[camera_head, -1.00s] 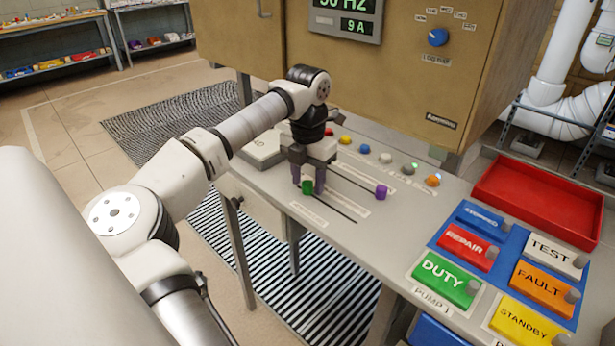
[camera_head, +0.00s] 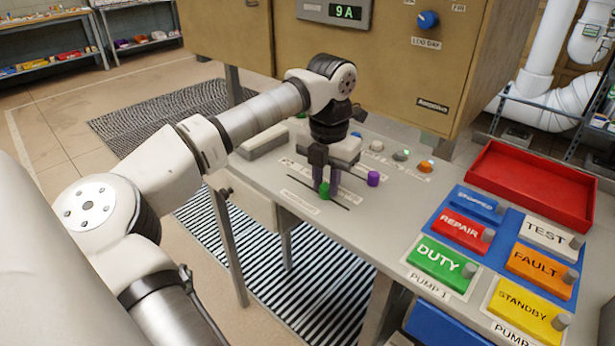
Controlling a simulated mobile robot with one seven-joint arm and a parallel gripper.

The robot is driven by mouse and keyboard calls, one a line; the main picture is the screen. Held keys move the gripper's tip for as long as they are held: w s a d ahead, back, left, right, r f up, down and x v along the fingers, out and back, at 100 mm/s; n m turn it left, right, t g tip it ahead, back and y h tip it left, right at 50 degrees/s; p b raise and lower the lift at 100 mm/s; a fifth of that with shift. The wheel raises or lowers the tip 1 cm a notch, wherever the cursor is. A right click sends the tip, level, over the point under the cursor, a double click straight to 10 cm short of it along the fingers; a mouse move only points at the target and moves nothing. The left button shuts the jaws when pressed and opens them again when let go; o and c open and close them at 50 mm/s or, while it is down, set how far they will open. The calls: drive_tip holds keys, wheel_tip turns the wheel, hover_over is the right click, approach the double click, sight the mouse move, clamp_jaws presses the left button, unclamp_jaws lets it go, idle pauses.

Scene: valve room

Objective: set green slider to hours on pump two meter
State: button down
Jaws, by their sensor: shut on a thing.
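The green slider (camera_head: 325,191) is a small knob in the front slot of the grey desk panel. It stands part way along the slot, with bare slot showing on both sides. My gripper (camera_head: 327,184) points down over it with its fingers shut on it. A purple slider (camera_head: 373,179) stands apart to the right, on the slot behind, which my gripper partly hides. The meter (camera_head: 336,13) on the cabinet shows 9 A; its top is cut off. The small slider labels are too blurred to read.
A blue dial (camera_head: 428,19) is on the cabinet (camera_head: 460,60). A red tray (camera_head: 530,185) and coloured status plates, including DUTY (camera_head: 441,261), lie to the right.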

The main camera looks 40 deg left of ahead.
drive_tip(key=shift+d, duration=0.4)
drive_tip(key=c, duration=1.2)
unclamp_jaws()
drive_tip(key=shift+r, duration=0.1)
wheel_tip(320, 180, up, 14)
drive_tip(key=p, duration=0.9)
